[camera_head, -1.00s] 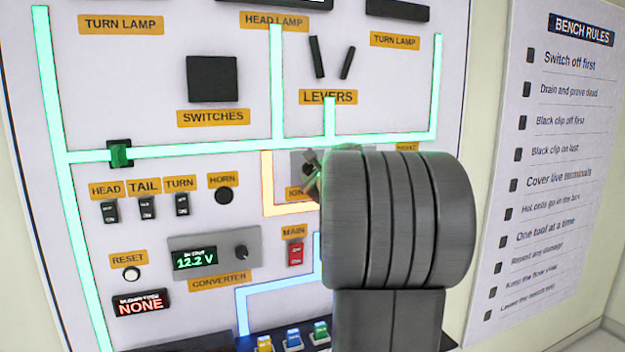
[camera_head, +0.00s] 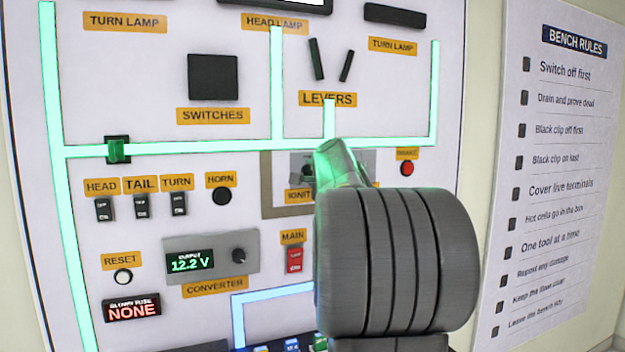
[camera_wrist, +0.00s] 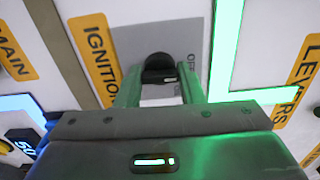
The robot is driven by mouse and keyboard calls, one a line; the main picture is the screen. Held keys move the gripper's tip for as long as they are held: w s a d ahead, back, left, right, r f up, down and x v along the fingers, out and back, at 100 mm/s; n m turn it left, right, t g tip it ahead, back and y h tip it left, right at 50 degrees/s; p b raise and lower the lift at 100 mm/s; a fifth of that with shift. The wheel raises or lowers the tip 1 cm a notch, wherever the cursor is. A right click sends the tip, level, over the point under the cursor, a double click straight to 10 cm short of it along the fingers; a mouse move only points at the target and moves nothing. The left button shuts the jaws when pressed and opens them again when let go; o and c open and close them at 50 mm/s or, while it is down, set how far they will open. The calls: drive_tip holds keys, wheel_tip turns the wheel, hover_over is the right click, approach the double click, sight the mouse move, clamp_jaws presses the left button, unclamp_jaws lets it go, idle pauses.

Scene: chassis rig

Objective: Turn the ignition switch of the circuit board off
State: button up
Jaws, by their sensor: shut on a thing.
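The ignition switch (camera_head: 307,170) is a dark knob on a grey plate, partly hidden behind my gripper (camera_head: 325,172) in the head view. In the wrist view the black knob (camera_wrist: 159,66) sits between the two fingers of my gripper (camera_wrist: 160,82), which is shut on it. An OFF mark (camera_wrist: 191,68) shows on the plate beside the right finger. The IGNITION label (camera_wrist: 102,50) is to the left. The circuit board (camera_head: 240,60) is a white upright panel. The strip around the ignition plate (camera_head: 267,185) is unlit and brownish.
Green strips (camera_head: 200,148) are lit, and a blue strip (camera_head: 260,297) is lit below. The red MAIN switch (camera_head: 294,260), a red brake button (camera_head: 407,168) and a converter (camera_head: 211,262) reading 12.2 V are nearby. A rules poster (camera_head: 545,180) hangs at right.

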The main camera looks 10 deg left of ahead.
drive_tip(key=shift+f+n, duration=0.1)
drive_tip(key=shift+n, duration=0.2)
drive_tip(key=o, duration=0.9)
drive_tip(key=b+v, duration=0.3)
drive_tip(key=v, duration=1)
drive_tip(key=shift+s+d, duration=0.25)
drive_tip(key=shift+s, duration=0.1)
drive_tip(key=p+x, duration=0.3)
drive_tip(key=x, duration=1.1)
